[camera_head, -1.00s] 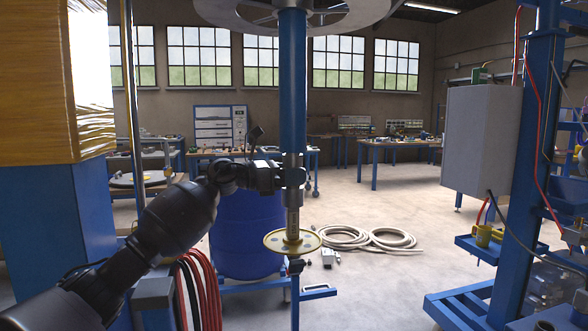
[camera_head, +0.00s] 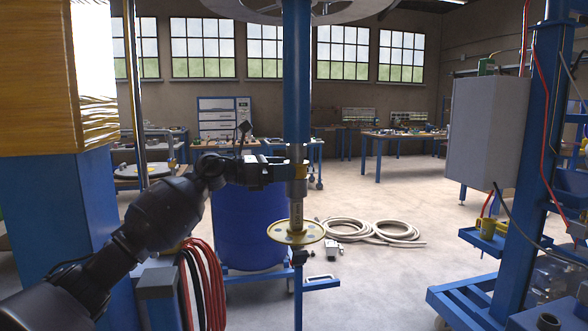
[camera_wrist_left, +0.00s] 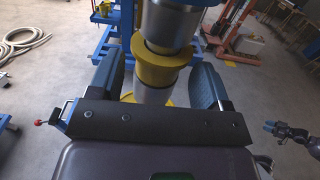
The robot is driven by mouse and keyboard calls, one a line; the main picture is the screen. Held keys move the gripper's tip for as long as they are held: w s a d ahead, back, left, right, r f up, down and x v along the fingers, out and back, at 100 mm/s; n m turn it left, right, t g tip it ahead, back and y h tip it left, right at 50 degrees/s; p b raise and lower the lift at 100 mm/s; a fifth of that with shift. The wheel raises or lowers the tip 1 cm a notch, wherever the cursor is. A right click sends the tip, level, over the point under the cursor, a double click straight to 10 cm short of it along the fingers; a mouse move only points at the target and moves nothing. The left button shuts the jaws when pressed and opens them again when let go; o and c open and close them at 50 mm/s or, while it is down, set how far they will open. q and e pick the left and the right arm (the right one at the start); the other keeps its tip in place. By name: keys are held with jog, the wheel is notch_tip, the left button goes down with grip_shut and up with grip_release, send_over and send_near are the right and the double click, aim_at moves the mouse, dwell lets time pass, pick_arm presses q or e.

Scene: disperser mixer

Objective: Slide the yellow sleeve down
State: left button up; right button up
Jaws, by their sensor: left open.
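The yellow sleeve (camera_wrist_left: 158,68) sits around the upright metal shaft (camera_wrist_left: 155,94) in the left wrist view. In the head view a small yellow part of it (camera_head: 302,172) shows beside the fingers, below the blue column (camera_head: 297,80). My left gripper (camera_wrist_left: 156,86) is open, with one dark finger on each side of the sleeve. Gaps show between fingers and sleeve, so I see no firm contact. In the head view my left gripper (camera_head: 291,172) reaches the shaft from the left. A yellow disc (camera_head: 296,232) is on the shaft below. My right gripper (camera_wrist_left: 277,130) appears small at the wrist view's right edge.
A blue barrel (camera_head: 249,225) stands behind the shaft. Coiled pale hoses (camera_head: 370,232) lie on the floor behind it. Red and black cables (camera_head: 203,285) hang at lower left. A grey cabinet (camera_head: 485,130) is on a blue frame at right.

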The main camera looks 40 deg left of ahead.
pick_arm(q)
jog(key=v, duration=0.7)
jog(key=shift+s+a, duration=0.1)
dwell(0.5)
jog(key=shift+f, duration=0.1)
